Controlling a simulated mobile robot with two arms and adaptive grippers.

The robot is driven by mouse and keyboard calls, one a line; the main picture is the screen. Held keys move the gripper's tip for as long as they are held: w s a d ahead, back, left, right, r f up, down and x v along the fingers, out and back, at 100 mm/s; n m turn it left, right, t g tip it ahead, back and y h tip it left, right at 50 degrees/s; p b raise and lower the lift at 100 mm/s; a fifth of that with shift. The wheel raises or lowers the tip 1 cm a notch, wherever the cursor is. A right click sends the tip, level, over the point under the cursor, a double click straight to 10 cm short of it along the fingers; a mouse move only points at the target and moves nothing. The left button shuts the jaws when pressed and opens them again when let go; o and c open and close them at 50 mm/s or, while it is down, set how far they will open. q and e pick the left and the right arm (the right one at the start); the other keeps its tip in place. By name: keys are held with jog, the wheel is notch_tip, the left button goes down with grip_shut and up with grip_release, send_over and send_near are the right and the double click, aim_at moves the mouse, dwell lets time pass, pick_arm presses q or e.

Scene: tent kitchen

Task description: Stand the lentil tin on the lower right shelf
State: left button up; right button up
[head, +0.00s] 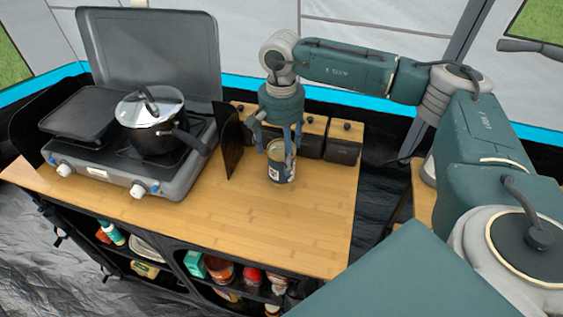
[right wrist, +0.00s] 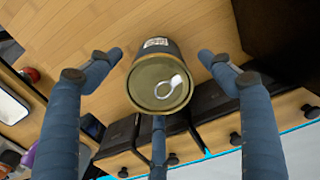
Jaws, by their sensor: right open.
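The lentil tin (head: 281,166) stands upright on the wooden worktop (head: 230,222). It has a dark label and a gold lid. My right gripper (head: 278,145) is above and around the tin's top, pointing down, with its fingers apart. In the right wrist view the tin (right wrist: 160,80) shows its ring-pull lid between the spread fingers of the right gripper (right wrist: 160,75), and I see gaps between the side fingers and the tin. The lower right shelf (head: 215,285), under the worktop, holds several goods; its inside is partly hidden. My left gripper is not in view.
A stove (head: 135,185) with a lidded pot (head: 152,120) stands at the left. A dark upright panel (head: 231,142) is left of the tin. Dark boxes with wooden lids (head: 343,140) stand behind it. The worktop's front part is clear.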

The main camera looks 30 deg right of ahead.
jog(key=shift+f+p, duration=0.3)
jog(key=shift+f, duration=0.1)
notch_tip(320, 180, down, 4)
jog(key=shift+s+r+p, duration=0.1)
jog(key=shift+r+p, duration=0.15)
jog(key=shift+p, duration=0.35)
jog(key=shift+f, duration=0.35)
jog(key=shift+r, duration=0.1)
jog(key=c, duration=1.7)
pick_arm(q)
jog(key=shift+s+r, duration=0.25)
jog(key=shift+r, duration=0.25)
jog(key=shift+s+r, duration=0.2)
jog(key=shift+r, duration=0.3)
